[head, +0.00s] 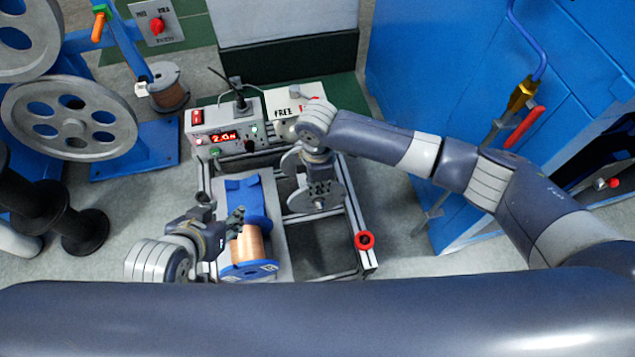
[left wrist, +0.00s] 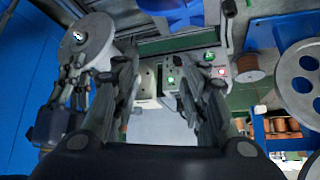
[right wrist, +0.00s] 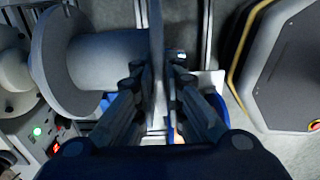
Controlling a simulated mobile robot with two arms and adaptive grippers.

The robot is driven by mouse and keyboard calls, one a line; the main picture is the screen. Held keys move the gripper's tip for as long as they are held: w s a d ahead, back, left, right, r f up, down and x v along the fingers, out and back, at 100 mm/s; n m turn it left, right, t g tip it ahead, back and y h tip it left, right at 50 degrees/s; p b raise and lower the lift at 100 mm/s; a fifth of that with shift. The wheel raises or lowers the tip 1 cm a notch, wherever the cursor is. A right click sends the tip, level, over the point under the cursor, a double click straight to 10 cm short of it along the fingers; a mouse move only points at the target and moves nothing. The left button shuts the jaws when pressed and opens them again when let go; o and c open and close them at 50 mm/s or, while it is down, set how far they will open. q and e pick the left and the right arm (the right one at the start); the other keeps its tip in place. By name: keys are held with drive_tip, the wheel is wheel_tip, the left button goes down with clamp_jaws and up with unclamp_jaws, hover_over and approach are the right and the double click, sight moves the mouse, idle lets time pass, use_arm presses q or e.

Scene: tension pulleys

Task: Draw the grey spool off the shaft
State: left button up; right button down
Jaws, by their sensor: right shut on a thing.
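The grey spool (head: 299,196) lies sideways over the frame in the head view, its two flanges facing front and back. My right gripper (head: 318,190) is shut on its near flange; in the right wrist view both fingers (right wrist: 160,85) pinch the thin flange (right wrist: 156,40) edge-on. The far flange (right wrist: 65,60) and barrel (right wrist: 108,58) show to the left there. A small shaft end (right wrist: 182,54) pokes out by the near flange. It also shows at the flange centre in the left wrist view (left wrist: 77,36). My left gripper (head: 222,212) is open and empty (left wrist: 170,95), above the blue spool.
A blue spool with copper wire (head: 246,242) lies on the left of the frame, close to my left gripper. A control box (head: 228,135) with a lit display and a box marked FREE (head: 290,103) stand behind. A red knob (head: 364,240) sits at the frame's right front.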

use_arm(q)
drive_tip(key=shift+s+a+f+g, duration=0.25)
drive_tip(key=shift+s+f+g, duration=0.15)
drive_tip(key=shift+s, duration=0.25)
drive_tip(key=shift+s+a, duration=0.1)
drive_tip(key=shift+s, duration=0.05)
use_arm(e)
drive_tip(key=shift+r, duration=0.1)
drive_tip(key=shift+s+d+p, duration=0.2)
drive_tip(key=shift+s+p, duration=0.6)
drive_tip(key=shift+p, duration=0.4)
drive_tip(key=shift+s, duration=0.15)
drive_tip(key=shift+s+d+p, duration=0.15)
drive_tip(key=shift+s+p, duration=0.6)
drive_tip(key=shift+p, duration=0.3)
use_arm(q)
drive_tip(key=s+a+f+g+y, duration=0.1)
drive_tip(key=s+f+g, duration=0.2)
drive_tip(key=s, duration=0.2)
drive_tip(key=shift+s+a+g, duration=0.15)
drive_tip(key=shift+a+g, duration=0.1)
drive_tip(key=shift+g, duration=0.05)
drive_tip(key=shift+f, duration=0.25)
